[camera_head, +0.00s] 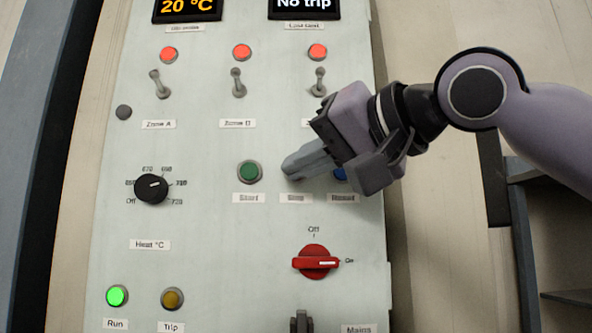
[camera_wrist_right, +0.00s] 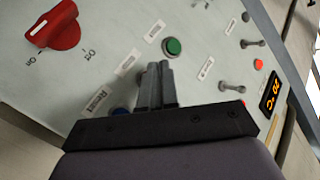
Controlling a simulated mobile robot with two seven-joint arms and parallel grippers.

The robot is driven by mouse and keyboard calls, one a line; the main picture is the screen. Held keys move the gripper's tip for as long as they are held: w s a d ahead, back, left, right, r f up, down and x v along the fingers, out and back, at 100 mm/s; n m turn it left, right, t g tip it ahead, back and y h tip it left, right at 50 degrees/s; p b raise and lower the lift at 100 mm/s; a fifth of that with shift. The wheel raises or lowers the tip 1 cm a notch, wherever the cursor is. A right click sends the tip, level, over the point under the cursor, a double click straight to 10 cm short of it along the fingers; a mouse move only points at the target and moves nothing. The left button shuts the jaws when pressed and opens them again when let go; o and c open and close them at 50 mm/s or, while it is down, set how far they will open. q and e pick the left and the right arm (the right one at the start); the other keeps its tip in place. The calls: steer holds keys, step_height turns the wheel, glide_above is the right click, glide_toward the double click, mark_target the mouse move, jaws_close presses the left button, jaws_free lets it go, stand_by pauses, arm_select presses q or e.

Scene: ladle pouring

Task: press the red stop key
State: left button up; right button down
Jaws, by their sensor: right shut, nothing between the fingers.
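The control panel (camera_head: 210,220) stands upright in front of me. My right gripper (camera_head: 290,172) is shut and empty, its fingertips pointing at the panel between the green start key (camera_head: 250,172) and the blue key (camera_head: 340,174). The fingertips are just above the stop label (camera_head: 295,198), and the stop key itself is hidden behind them. In the right wrist view the closed fingers (camera_wrist_right: 158,68) lie beside the green key (camera_wrist_right: 172,46) and cover the stop key's place. I cannot tell whether they touch the panel. My left gripper is not in view.
A red rotary switch (camera_head: 316,262) sits below the keys. A black heat dial (camera_head: 151,189) is at left. Three toggle switches, one of them the middle toggle (camera_head: 238,83), stick out above under red lamps. The green run lamp (camera_head: 117,296) is lit. A dark object (camera_head: 301,322) shows at the bottom edge.

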steer(key=shift+w, duration=0.1)
stand_by(0.3)
steer(key=shift+w+p, duration=0.35)
steer(key=shift+w+p, duration=0.35)
stand_by(0.6)
steer(key=shift+s, duration=0.15)
steer(key=shift+s+b, duration=0.45)
steer(key=shift+s, duration=0.2)
steer(key=s+b, duration=0.2)
steer(key=s, duration=0.3)
stand_by(0.4)
